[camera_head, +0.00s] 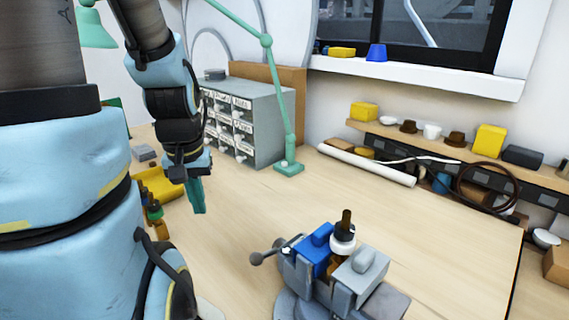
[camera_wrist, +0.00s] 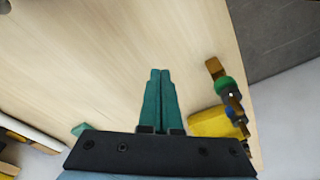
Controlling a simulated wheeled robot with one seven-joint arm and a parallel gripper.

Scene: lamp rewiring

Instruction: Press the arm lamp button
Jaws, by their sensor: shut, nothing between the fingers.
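The arm lamp (camera_head: 268,42) is green; its jointed arm rises from a small square base (camera_head: 289,169) on the table, in front of the grey drawer cabinet. A small pale spot on the base may be the button, but it is too small to be sure. The lamp's shade (camera_head: 95,30) shows at the upper left. My gripper (camera_head: 197,210) points down over the table, left of the lamp base and apart from it. In the wrist view its teal fingers (camera_wrist: 160,72) are together and empty. A green corner (camera_wrist: 82,129) at the wrist view's lower left may be the lamp base.
A vise (camera_head: 320,270) holding a lamp socket stands at the front. The drawer cabinet (camera_head: 255,125) is behind the lamp. A white tube (camera_head: 365,165) and a shelf of small parts (camera_head: 430,150) line the back. A yellow bin (camera_wrist: 212,122) is near my gripper. The table's middle is clear.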

